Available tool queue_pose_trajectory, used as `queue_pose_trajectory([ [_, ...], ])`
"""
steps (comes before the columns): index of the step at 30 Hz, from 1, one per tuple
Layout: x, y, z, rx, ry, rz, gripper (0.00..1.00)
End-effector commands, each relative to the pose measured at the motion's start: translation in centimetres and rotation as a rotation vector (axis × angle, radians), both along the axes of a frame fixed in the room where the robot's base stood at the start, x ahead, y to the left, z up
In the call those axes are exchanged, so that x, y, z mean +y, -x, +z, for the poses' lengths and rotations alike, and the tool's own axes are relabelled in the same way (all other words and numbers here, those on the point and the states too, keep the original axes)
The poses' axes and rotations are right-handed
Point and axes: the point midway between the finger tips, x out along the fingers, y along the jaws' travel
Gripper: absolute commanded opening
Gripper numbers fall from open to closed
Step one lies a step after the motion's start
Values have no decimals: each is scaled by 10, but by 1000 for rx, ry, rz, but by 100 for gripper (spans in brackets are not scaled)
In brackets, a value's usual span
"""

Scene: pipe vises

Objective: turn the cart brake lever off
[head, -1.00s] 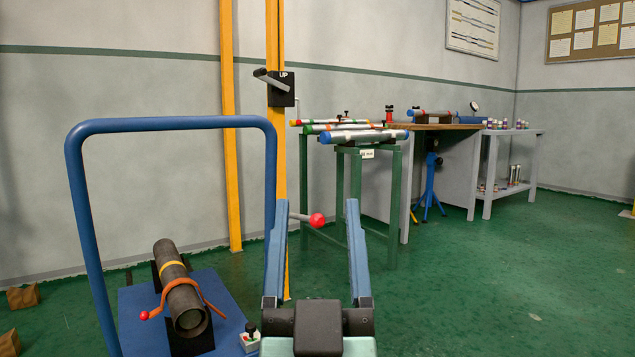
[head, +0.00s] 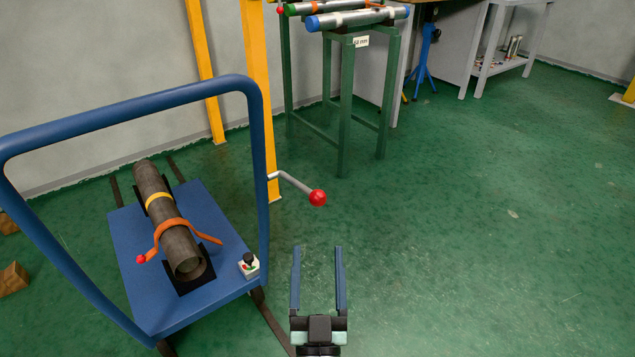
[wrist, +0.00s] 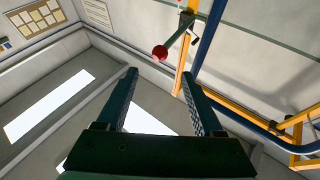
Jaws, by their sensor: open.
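The cart brake lever is a bent grey rod ending in a red ball knob (head: 318,198). It sticks out to the right from the blue handle frame (head: 265,150) of the cart (head: 200,300). My gripper (head: 318,250) is open and empty, its two fingers pointing away from the head camera, with the knob beyond their tips in the picture. In the wrist view, the red knob (wrist: 160,53) shows just above the gap between the open fingertips (wrist: 159,74), apart from them. The lever's rod runs up and right from it.
A dark pipe (head: 165,215) with an orange clamp lies on the cart deck. A small control box (head: 249,265) sits at the deck's right corner. A yellow post (head: 255,90) and a green pipe stand (head: 345,110) are behind. The floor to the right is clear.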

Motion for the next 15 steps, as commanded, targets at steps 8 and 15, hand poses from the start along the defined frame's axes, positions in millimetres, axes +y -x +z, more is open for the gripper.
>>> queue_pose_trajectory([
  [8, 0, -49, 19, -6, 1, 0, 68],
  [15, 0, -87, 35, -4, 2, 1, 68],
])
